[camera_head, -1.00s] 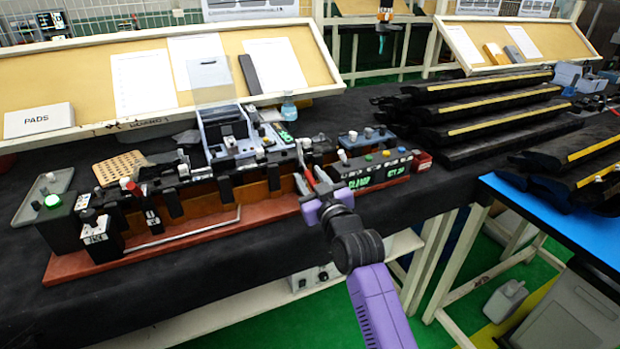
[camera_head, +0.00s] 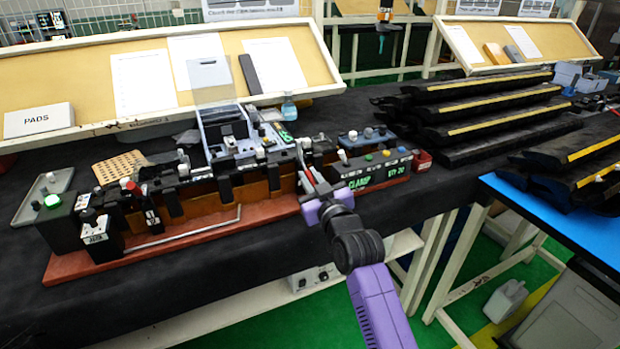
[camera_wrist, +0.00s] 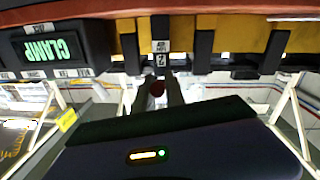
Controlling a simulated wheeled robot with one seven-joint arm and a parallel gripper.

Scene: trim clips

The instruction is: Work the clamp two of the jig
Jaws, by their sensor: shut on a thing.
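The jig (camera_head: 218,226) is a long red base with an orange-brown bar and several black clamps along it. My purple and black gripper (camera_head: 318,187) is at the right part of the jig's front side. In the wrist view, clamp two (camera_wrist: 161,62) is a black upright with a white label reading 2. Its dark red knob (camera_wrist: 157,89) sits between my two dark fingertips, and my gripper is shut on it. The fingers partly hide the lever, so I cannot tell its exact angle.
Right of my gripper, a black control box (camera_head: 378,176) has coloured buttons and a green display reading CLAMP. A metal rod handle (camera_head: 190,232) crosses the jig's front left. Neighbouring black clamps (camera_wrist: 203,55) stand close by. Stacked dark trim parts (camera_head: 480,115) lie at right.

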